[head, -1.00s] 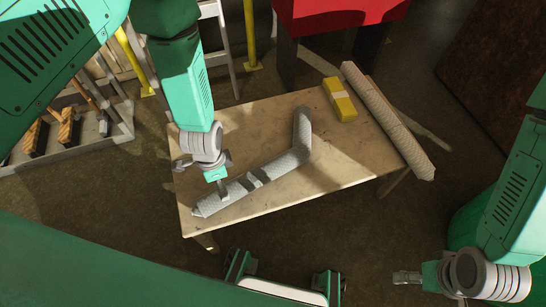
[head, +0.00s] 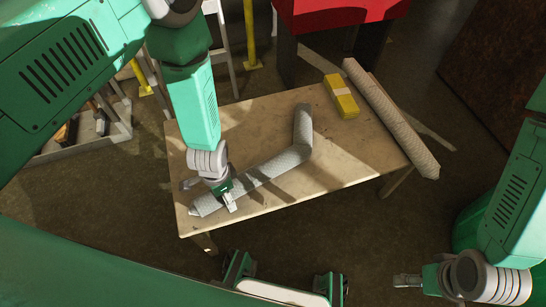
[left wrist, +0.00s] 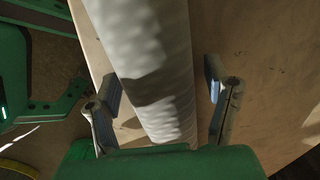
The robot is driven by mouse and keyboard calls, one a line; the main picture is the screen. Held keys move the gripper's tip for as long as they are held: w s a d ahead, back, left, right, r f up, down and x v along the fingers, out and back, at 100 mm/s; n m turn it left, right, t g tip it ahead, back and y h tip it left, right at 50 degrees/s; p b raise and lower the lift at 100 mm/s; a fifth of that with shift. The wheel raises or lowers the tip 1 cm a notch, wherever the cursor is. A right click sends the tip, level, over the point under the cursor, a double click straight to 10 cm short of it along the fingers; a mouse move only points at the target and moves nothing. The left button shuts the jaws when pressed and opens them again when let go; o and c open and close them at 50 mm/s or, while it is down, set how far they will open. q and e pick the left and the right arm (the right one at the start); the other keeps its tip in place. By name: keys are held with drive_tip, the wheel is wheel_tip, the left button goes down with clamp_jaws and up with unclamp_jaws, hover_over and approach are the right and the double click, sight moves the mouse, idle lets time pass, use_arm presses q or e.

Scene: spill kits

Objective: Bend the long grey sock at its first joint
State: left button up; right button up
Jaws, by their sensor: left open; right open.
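The long grey sock (head: 272,168) lies on the wooden table. It runs from a pointed end at the front left up to the right, then bends sharply toward the back edge. My left gripper (head: 228,197) is over its front-left stretch. In the left wrist view the sock (left wrist: 145,55) passes between the two open fingers of my left gripper (left wrist: 164,105), with one finger on each side. I cannot tell whether they touch it. My right gripper (head: 405,280) is open and empty, off the table at the lower right.
A second long grey roll (head: 390,118) lies along the table's right edge. A yellow pack with a pale band (head: 341,96) is beside it. The table's front middle (head: 335,175) is bare. A red box (head: 345,14) stands behind, and a tool rack (head: 118,125) is at the left.

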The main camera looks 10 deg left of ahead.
use_arm(q)
drive_tip(key=c, duration=0.9)
drive_tip(key=shift+w+a+m, duration=0.4)
drive_tip(key=shift+w+m, duration=0.1)
drive_tip(key=shift+m, duration=0.2)
drive_tip(key=shift+w+a+m, duration=0.35)
drive_tip(key=shift+w+m, duration=0.15)
drive_tip(key=shift+m, duration=0.3)
drive_tip(key=shift+w+a+m, duration=0.25)
drive_tip(key=shift+w+m, duration=0.25)
drive_tip(key=shift+m, duration=0.2)
